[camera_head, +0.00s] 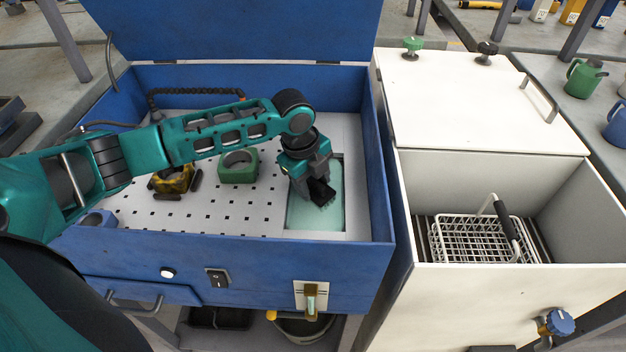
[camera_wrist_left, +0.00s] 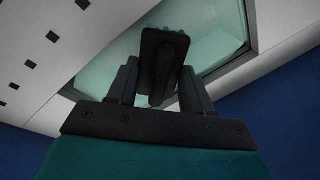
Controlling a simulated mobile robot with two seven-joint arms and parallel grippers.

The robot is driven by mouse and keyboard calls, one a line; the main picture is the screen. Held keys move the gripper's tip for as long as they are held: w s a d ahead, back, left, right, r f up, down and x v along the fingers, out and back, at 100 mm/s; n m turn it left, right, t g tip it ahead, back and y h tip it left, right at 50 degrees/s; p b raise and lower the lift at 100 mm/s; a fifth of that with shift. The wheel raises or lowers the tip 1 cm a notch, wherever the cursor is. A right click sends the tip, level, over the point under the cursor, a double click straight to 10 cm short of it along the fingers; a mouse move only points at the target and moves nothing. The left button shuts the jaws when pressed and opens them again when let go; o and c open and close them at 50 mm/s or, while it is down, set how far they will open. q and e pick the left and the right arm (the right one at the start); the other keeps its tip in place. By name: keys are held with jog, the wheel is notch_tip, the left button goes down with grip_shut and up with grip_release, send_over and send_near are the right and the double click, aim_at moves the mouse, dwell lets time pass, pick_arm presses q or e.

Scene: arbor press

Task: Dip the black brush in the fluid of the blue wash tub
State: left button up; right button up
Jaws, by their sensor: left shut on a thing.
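The blue wash tub (camera_head: 240,253) stands open in the head view, its lid raised at the back. Its pale green fluid (camera_head: 330,215) shows in a rectangular opening at the right of the perforated white deck, and also in the left wrist view (camera_wrist_left: 218,32). My left gripper (camera_head: 312,188) is over this opening, shut on the black brush (camera_head: 321,195). In the left wrist view the brush (camera_wrist_left: 163,52) sits between the two fingers, with its head out over the fluid. I cannot tell whether the bristles touch the fluid. My right gripper is not in view.
A green block (camera_head: 238,168) with a round hole and a yellow-black part (camera_head: 172,180) sit on the deck, left of the opening. A black jointed hose (camera_head: 195,92) runs along the back wall. To the right, a white cabinet (camera_head: 480,100) holds a wire basket (camera_head: 470,240).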

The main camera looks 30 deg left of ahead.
aim_at(313, 180)
pick_arm(q)
jog(key=shift+r+p, duration=2.4)
jog(key=shift+p, duration=0.25)
jog(key=shift+r+p, duration=0.35)
jog(key=shift+r, duration=0.65)
